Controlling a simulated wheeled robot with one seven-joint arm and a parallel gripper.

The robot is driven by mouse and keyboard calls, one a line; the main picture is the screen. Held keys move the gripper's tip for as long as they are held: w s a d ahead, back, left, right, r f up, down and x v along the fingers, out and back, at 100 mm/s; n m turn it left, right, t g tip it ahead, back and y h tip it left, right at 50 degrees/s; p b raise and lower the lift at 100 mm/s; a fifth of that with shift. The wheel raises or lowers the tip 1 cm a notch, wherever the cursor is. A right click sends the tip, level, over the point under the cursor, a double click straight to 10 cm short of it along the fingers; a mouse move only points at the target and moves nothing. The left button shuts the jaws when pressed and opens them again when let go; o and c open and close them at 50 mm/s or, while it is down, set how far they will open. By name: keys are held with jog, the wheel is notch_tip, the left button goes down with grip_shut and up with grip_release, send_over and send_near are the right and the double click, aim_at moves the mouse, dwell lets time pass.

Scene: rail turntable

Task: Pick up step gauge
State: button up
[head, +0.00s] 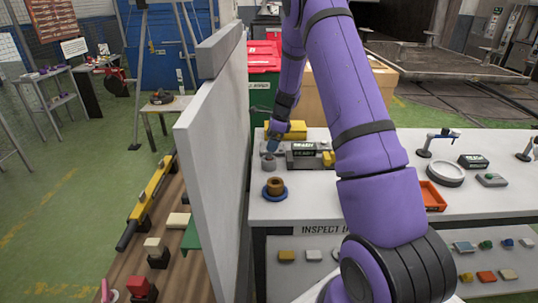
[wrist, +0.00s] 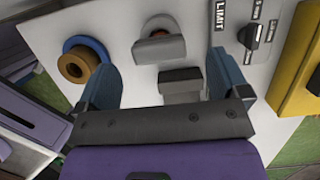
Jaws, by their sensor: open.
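A dark grey stepped block (wrist: 182,84), which looks like the step gauge, lies on the white bench top in the wrist view. My gripper (wrist: 160,64) is open, with one blue finger to each side of the block in the picture. I cannot tell the height of the fingers above the bench. In the head view my gripper (head: 271,143) is over the left end of the bench, and I cannot make out the stepped block there.
A grey rounded piece (wrist: 160,48) sits just beyond the block. A brown ring on a blue disc (head: 275,188), a dark labelled box (head: 304,150) and a yellow block (wrist: 300,70) are close by. A tall white panel (head: 215,170) stands along the bench's left side.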

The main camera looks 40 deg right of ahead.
jog(key=shift+x, duration=2.9)
jog(key=shift+s, duration=0.1)
jog(key=c, duration=1.1)
notch_tip(320, 180, up, 7)
jog(key=shift+r, duration=0.1)
jog(key=s+d, duration=1)
jog(key=d, duration=0.4)
jog(key=s+a, duration=0.1)
jog(key=a, duration=0.6)
jog(key=s+a+r, duration=0.1)
jog(key=a, duration=0.6)
jog(key=s+a+r, duration=0.1)
jog(key=a, duration=0.5)
jog(key=shift+s+a, duration=0.25)
jog(key=shift+a, duration=0.15)
